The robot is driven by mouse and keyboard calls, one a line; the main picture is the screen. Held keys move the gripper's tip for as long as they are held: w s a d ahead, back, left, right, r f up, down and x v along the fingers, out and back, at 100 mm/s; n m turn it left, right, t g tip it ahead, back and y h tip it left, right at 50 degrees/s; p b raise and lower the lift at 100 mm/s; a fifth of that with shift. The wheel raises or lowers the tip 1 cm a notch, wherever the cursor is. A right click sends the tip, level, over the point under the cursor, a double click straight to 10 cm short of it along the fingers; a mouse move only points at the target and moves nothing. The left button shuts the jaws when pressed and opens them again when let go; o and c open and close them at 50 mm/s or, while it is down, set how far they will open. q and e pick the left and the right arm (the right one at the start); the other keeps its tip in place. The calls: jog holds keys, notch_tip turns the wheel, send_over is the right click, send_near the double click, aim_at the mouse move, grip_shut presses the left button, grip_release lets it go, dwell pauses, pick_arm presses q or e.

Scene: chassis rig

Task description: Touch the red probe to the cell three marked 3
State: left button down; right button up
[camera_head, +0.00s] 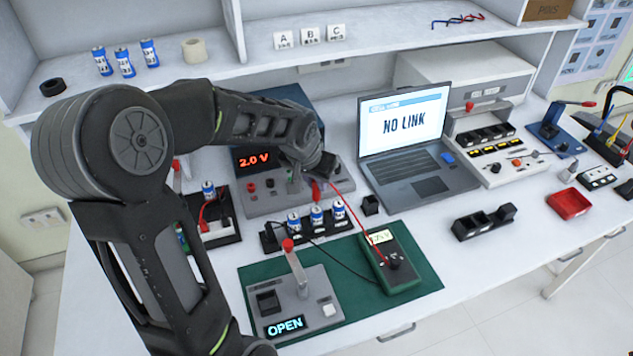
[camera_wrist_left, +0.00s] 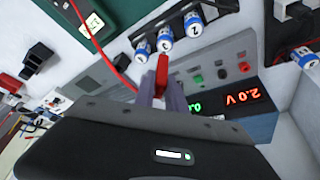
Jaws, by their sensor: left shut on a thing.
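My left gripper (camera_head: 318,172) is shut on the red probe (camera_head: 316,191), whose tip points down toward a row of cells. In the wrist view the red probe (camera_wrist_left: 162,74) sticks out from the shut fingers (camera_wrist_left: 164,94). Three blue and white cells (camera_head: 317,215) stand upright in a black holder (camera_head: 268,240). The wrist view shows them too, near the probe tip (camera_wrist_left: 165,38). I cannot tell whether the tip touches a cell. A red lead runs from the probe to the green multimeter (camera_head: 403,271). My right gripper is not in view.
A power supply (camera_head: 250,205) reading 2.0 V stands behind the holder. In front is a green mat (camera_head: 428,276) with a grey switch unit (camera_head: 318,290) showing OPEN and its upright red-tipped lever. A laptop (camera_head: 405,125) shows NO LINK. Another cell (camera_head: 208,189) stands at left.

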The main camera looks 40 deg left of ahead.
pick_arm(q)
jog(key=shift+r+p, duration=1.1)
jog(key=shift+r, duration=0.85)
